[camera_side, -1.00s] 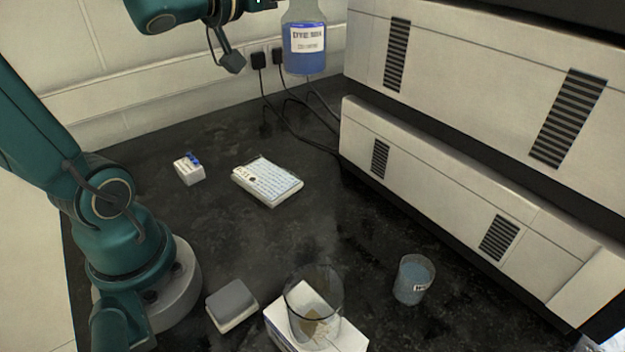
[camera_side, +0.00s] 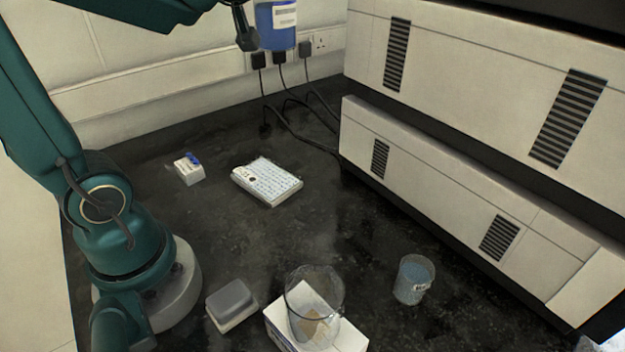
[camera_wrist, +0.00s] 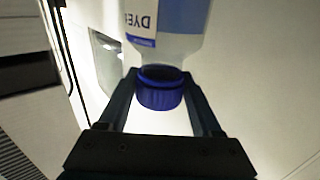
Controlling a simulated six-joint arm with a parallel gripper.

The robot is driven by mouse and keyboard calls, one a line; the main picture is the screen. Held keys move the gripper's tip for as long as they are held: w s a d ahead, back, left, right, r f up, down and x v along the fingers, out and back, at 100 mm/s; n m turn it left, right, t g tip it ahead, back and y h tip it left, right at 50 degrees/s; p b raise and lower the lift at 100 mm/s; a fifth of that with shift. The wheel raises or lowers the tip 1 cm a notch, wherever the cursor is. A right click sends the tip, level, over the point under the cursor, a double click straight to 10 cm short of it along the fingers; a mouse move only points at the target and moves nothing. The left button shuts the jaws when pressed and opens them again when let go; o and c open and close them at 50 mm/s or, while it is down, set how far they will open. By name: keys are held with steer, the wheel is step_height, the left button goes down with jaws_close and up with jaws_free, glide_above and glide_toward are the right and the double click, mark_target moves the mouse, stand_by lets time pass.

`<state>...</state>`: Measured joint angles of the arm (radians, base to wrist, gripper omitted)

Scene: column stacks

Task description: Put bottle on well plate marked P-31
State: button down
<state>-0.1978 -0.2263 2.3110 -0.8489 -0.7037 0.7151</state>
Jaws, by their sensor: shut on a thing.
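The bottle (camera_side: 276,25) holds blue liquid and has a white label. It hangs high above the bench at the top of the side view, its upper part cut off by the frame edge. In the wrist view the bottle (camera_wrist: 185,18) shows its blue cap between the two fingers of my gripper (camera_wrist: 160,85), which is shut on it. A white well plate (camera_side: 268,182) lies flat on the dark bench, below the bottle and clear of it. The mark on the plate is too small to read.
A small white box with a blue top (camera_side: 189,169) sits left of the plate. A grey-lidded box (camera_side: 231,304), a clear beaker (camera_side: 315,300) on a white box (camera_side: 352,340) and a beaker of bluish liquid (camera_side: 413,280) stand nearer the front. A large white instrument (camera_side: 450,190) fills the right.

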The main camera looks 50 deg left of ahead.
steer(key=s+a+f+n+g+y, duration=0.2)
steer(key=s+f+n+g+y, duration=0.1)
steer(key=s+f+n+g, duration=0.45)
steer(key=s+a+f+n+g+y, duration=0.1)
steer(key=s+f+n+g+y, duration=0.3)
steer(key=s+g, duration=0.5)
steer(key=w+d+f+h, duration=0.1)
steer(key=w+d+f, duration=0.5)
steer(key=w+f, duration=0.3)
steer(key=shift+w+d+f+n+g, duration=0.3)
steer(key=shift+w+f+n+g, duration=0.1)
steer(key=shift+f, duration=0.75)
steer(key=shift+c, duration=0.3)
jaws_free()
